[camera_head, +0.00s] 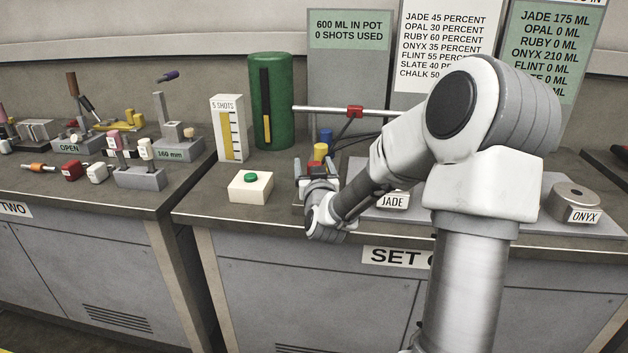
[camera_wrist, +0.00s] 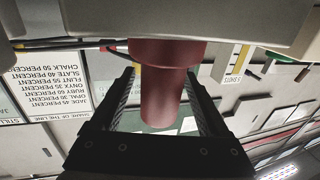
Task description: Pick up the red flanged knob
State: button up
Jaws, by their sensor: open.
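The red flanged knob (camera_wrist: 164,95) fills the middle of the wrist view. Its wider flange is at the top of that picture and its narrower round stem points down toward the palm. My gripper (camera_wrist: 161,78) is open, with one black finger on each side of the stem. I cannot tell whether a finger touches it. In the head view my gripper (camera_head: 318,182) is at the bench beside the white box with the green button. A small dark red patch (camera_head: 315,168) shows between the fingers there, and the rest of the knob is hidden by the gripper.
A yellow knob (camera_head: 320,152) and a blue one (camera_head: 326,136) stand just behind my gripper. The green-button box (camera_head: 250,187) is to the left, the green cylinder (camera_head: 285,95) behind. The JADE block (camera_head: 393,200) and ONYX block (camera_head: 575,203) are to the right.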

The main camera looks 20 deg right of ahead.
grip_shut()
dwell(0.4)
jog(key=shift+r, duration=0.1)
